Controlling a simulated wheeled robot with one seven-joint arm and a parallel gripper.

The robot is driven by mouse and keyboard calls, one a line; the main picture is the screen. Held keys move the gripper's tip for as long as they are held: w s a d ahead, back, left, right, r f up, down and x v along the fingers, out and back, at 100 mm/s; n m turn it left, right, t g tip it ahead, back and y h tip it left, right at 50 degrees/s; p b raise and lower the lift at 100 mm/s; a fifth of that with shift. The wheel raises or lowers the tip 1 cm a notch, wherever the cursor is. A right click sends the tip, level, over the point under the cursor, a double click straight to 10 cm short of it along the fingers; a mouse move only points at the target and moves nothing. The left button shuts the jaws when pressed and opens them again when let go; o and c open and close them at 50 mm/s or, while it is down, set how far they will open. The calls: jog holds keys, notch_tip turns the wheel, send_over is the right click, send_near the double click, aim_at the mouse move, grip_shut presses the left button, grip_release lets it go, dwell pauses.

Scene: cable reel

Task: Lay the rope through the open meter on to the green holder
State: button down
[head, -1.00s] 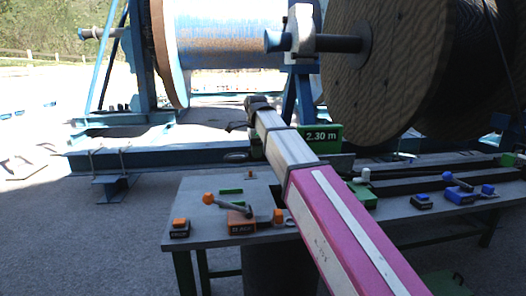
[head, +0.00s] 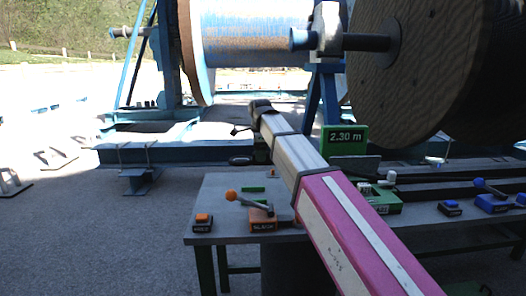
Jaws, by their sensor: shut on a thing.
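My gripper (head: 249,126) is at the far end of my outstretched arm, small and dark, beyond the table's back edge. It is shut; the piece of rope in it is too small and dark to make out. The meter has a green display (head: 345,140) reading 2.30 m and a green body (head: 382,199) with a white knob on the table, right of my arm. My arm partly covers this area, and I cannot tell whether the meter is open. A small flat green piece (head: 253,189) lies on the table left of my arm; I cannot tell whether it is the holder.
A large wooden reel (head: 430,70) stands behind right, a blue drum (head: 255,40) behind left. Open ground lies left.

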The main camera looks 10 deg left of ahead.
jog(key=shift+f, duration=7.05)
jog(key=c, duration=0.5)
grip_release()
